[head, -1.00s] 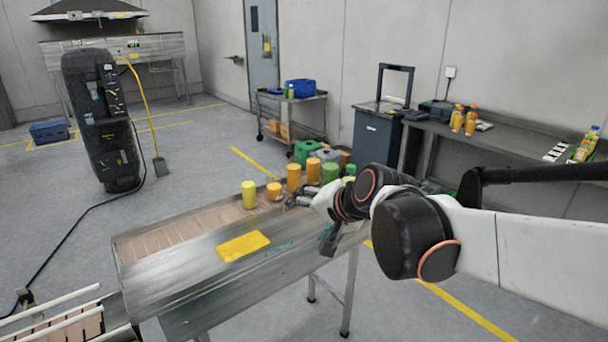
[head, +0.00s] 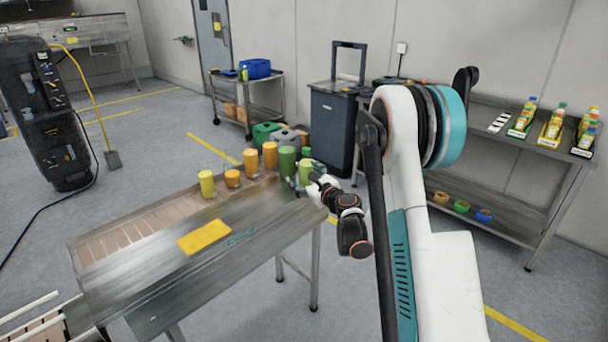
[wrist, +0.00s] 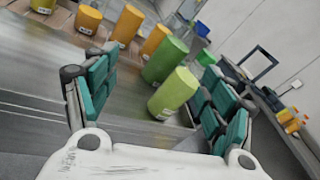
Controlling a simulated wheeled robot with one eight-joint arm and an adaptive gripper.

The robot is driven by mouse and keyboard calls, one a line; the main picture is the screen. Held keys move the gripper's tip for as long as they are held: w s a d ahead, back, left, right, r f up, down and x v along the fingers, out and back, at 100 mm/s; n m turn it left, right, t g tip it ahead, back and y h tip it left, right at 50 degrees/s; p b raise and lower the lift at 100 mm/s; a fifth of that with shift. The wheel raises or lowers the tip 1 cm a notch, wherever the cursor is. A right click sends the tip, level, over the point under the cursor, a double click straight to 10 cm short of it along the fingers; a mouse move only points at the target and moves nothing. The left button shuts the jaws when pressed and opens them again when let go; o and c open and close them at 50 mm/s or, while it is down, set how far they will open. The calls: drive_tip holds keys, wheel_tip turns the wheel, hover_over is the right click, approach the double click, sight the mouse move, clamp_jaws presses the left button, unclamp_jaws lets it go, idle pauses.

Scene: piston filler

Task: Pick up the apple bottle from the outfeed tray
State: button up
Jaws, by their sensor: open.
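Several bottles stand upright in a row along the far edge of the steel outfeed tray (head: 150,270). They are a yellow-green one (head: 207,183), orange ones (head: 251,161), a darker green one (head: 287,162) and a light green one (head: 305,171) at the right end. No name is readable, so which is apple is not certain. My gripper (head: 305,186) is at the right end of the row. In the wrist view its teal-padded fingers are open, with the light green bottle (wrist: 173,93) between and beyond them, nearer the right finger. The darker green bottle (wrist: 165,60) stands close behind it.
A yellow plate (head: 204,236) lies on the steel surface. A dark cabinet (head: 334,125) and a cart with a blue bin (head: 255,68) stand behind. A side bench (head: 480,115) with bottle racks is at right. Green and grey cans sit on the floor behind the tray.

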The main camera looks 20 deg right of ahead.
sight(308, 173)
drive_tip(key=d+f+m+t+h, duration=0.1)
drive_tip(key=d+f+m+h, duration=0.1)
drive_tip(key=d+f+m, duration=0.35)
drive_tip(key=w, duration=0.2)
drive_tip(key=w+b, duration=0.1)
drive_tip(key=w, duration=0.2)
drive_tip(key=w+d, duration=0.1)
drive_tip(key=w, duration=0.1)
drive_tip(key=shift+w+f, duration=0.25)
drive_tip(key=shift+f, duration=0.15)
drive_tip(key=w+b, duration=0.1)
drive_tip(key=w, duration=0.2)
drive_tip(key=w+b, duration=0.1)
drive_tip(key=w, duration=0.1)
drive_tip(key=shift+d+b, duration=0.35)
drive_tip(key=shift+w, duration=0.35)
drive_tip(key=shift+c, duration=0.2)
drive_tip(key=c, duration=1.4)
drive_tip(key=shift+r, duration=0.15)
drive_tip(key=shift+c, duration=0.2)
